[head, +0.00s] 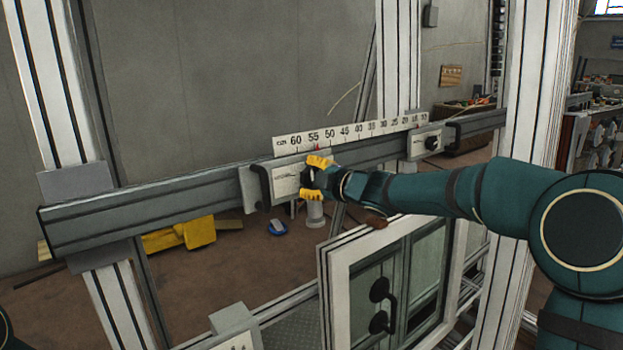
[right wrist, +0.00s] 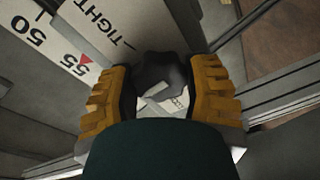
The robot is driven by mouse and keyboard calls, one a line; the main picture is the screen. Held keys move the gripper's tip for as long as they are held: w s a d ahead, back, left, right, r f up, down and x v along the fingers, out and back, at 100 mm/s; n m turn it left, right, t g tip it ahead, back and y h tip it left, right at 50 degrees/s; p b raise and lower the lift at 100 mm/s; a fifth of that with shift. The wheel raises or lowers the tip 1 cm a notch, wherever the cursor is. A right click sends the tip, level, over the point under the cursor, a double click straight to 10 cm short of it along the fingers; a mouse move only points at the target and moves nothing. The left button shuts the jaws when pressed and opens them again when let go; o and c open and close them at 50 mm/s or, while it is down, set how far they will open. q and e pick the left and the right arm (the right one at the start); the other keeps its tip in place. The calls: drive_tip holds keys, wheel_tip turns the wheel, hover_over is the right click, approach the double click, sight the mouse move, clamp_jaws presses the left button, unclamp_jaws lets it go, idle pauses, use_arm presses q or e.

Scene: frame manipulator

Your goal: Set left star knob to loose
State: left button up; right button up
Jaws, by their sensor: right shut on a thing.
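The left star knob (head: 307,178) is a dark knob on the pale plate of the left carriage (head: 285,180), which sits on the grey horizontal rail. My right gripper (head: 315,178) has its yellow fingers above and below the knob. In the right wrist view, the dark lobed knob (right wrist: 163,72) sits between the two yellow fingers, which are shut on it. The word TIGHT (right wrist: 103,20) and a tick line show beside the knob. No other setting word is readable there, as the fingers and knob cover part of the plate. My left gripper is not in view.
A number scale (head: 350,132) runs along the rail's top, with a red pointer near 55. A second carriage (head: 425,143) with a dark knob (head: 432,143) is further right. A white-framed window (head: 340,270) stands below the rail. White uprights flank the rail.

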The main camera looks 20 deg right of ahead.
drive_tip(key=n, duration=0.3)
drive_tip(key=shift+r+n, duration=0.15)
drive_tip(key=shift+n, duration=0.25)
drive_tip(key=n+b, duration=0.1)
drive_tip(key=n, duration=0.1)
drive_tip(key=shift+n, duration=0.3)
drive_tip(key=n+h+b, duration=0.1)
drive_tip(key=n, duration=0.3)
drive_tip(key=shift+a, duration=0.1)
drive_tip(key=shift+n+h+b, duration=0.3)
drive_tip(key=shift+n+b, duration=0.4)
drive_tip(key=shift+n, duration=0.6)
drive_tip(key=o, duration=1.2)
drive_tip(key=shift+c, duration=0.2)
drive_tip(key=shift+o, duration=0.3)
